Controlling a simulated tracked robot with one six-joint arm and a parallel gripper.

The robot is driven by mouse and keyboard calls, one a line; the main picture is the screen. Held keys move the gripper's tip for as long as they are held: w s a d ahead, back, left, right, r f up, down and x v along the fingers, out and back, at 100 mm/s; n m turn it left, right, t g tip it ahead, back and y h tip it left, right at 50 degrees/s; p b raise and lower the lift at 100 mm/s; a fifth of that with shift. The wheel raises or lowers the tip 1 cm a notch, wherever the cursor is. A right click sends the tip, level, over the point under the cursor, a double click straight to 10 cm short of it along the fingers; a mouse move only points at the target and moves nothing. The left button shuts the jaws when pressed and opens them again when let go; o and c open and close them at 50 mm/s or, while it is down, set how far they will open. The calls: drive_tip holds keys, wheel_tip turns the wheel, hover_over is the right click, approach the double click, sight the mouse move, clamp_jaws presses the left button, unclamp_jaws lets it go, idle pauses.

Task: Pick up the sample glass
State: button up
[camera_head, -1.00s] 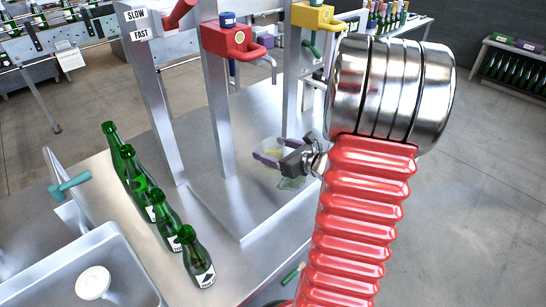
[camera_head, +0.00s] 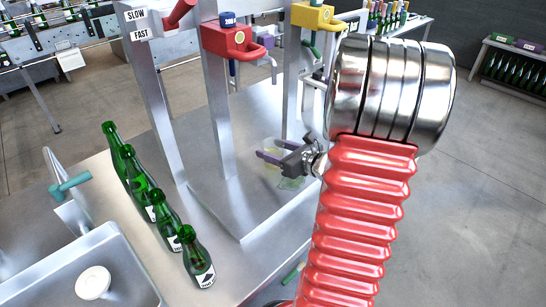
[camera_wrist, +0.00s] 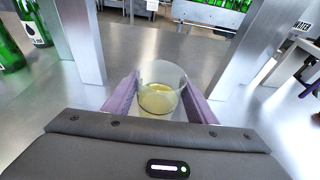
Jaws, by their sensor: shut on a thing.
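The sample glass (camera_wrist: 160,88) is a clear tumbler with pale yellow liquid in it. In the wrist view it stands upright between the two purple fingers of my gripper (camera_wrist: 160,97), which are shut on its sides. In the head view the glass (camera_head: 270,171) shows at the foot of the metal posts, partly hidden by my gripper (camera_head: 275,150). Whether its base touches the metal surface is hard to tell.
Several green bottles (camera_head: 167,219) stand in a row at left, beside a sink (camera_head: 60,280) with a teal tap. Metal posts (camera_head: 219,115) carrying red and yellow dispensers rise close around the glass. The metal surface (camera_wrist: 185,45) beyond the glass is clear.

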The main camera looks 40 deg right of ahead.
drive_tip(key=shift+c, duration=0.6)
drive_tip(key=shift+r, duration=0.25)
wheel_tip(320, 180, up, 10)
drive_tip(key=shift+f, duration=0.25)
idle(0.5)
idle(0.8)
